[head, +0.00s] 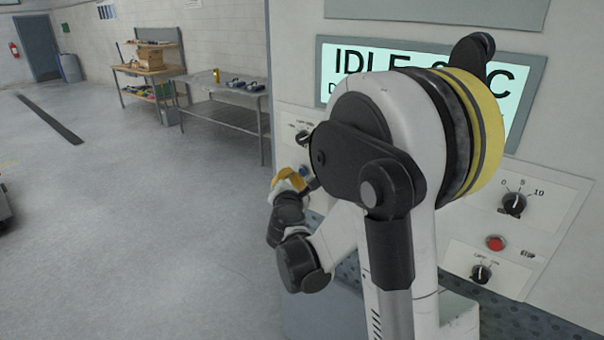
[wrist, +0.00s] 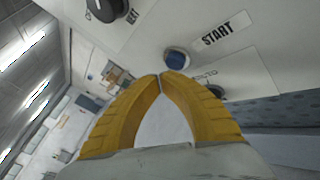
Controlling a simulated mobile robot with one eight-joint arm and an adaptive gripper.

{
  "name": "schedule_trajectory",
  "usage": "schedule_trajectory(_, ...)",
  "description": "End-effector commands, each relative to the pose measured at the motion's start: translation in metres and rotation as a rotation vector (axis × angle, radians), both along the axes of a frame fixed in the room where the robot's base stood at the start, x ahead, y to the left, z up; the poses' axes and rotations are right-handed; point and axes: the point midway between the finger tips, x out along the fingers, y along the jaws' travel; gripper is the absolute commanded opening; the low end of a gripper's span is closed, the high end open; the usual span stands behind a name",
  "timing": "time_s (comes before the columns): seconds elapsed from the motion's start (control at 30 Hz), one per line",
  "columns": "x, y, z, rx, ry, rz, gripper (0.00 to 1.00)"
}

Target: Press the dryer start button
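The start button is a blue round button (wrist: 178,62) beside a START label (wrist: 218,36) on the light panel in the wrist view. It also shows in the head view as a small blue spot (head: 304,171) just past my gripper. My gripper (wrist: 161,75) has yellow fingers with their tips together, right at the lower left edge of the button in the picture. Whether they touch it I cannot tell. Nothing shows between the fingertips. In the head view my gripper (head: 287,180) is small and partly hidden by my arm.
A black knob (wrist: 108,8) sits upper left of the button, and another dark knob (wrist: 212,92) lies below right. In the head view are a display (head: 335,65), a red button (head: 496,243) and a dial (head: 514,204).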

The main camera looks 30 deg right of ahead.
Motion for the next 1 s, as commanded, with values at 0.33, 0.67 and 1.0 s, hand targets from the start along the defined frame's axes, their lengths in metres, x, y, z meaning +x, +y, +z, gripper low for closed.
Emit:
schedule_trajectory(0.33, 0.0012, -0.0039, -0.0007, 0.000, 0.001, -0.001, 0.00)
schedule_trajectory(0.67, 0.0028, -0.0080, -0.0001, 0.000, 0.000, 0.000, 0.00)
schedule_trajectory(1.0, 0.0035, -0.0099, -0.0001, 0.000, 0.000, 0.000, 0.00)
